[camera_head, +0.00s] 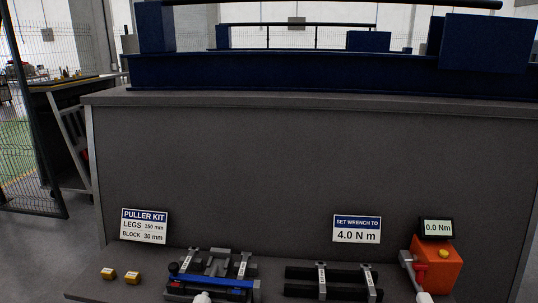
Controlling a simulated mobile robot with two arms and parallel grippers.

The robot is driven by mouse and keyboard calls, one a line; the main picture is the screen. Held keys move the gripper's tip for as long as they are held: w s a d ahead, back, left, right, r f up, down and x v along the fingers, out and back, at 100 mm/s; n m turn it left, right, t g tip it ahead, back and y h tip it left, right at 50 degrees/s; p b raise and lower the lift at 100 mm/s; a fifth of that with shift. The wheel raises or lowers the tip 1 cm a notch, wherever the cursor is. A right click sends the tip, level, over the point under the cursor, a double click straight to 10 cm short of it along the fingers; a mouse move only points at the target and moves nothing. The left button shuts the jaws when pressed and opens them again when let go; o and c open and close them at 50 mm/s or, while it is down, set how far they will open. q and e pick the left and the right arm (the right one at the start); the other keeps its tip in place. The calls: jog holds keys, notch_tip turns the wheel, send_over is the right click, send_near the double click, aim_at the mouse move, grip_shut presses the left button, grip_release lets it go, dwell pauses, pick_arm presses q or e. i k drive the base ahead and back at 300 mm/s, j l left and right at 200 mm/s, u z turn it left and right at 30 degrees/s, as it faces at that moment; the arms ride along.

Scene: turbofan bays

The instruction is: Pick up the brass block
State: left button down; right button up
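Two small brass-yellow blocks with pale labels sit on the grey bench ledge (85,288) at the lower left. The left block (108,273) and the right block (132,278) stand a small gap apart. The label print is too small to read. Nothing touches or holds either block. White rounded shapes show at the bottom edge, one below the left rack and one below the orange box. They may be parts of my arms. I cannot make out the fingers of either gripper.
A sign (144,226) reads puller kit, legs 150 mm, block 30 mm. Right of the blocks are a rack (210,278) with a blue bar and a second dark rack (330,278). A wrench sign (357,229) reads 4.0 N m. An orange box (441,267) carries a 0.0 Nm display.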

aim_at(132, 277)
jog(key=i+j+u, duration=0.3)
jog(key=j+u, duration=0.15)
jog(key=i+j+u, duration=0.5)
jog(key=k+j, duration=0.05)
jog(key=k, duration=0.05)
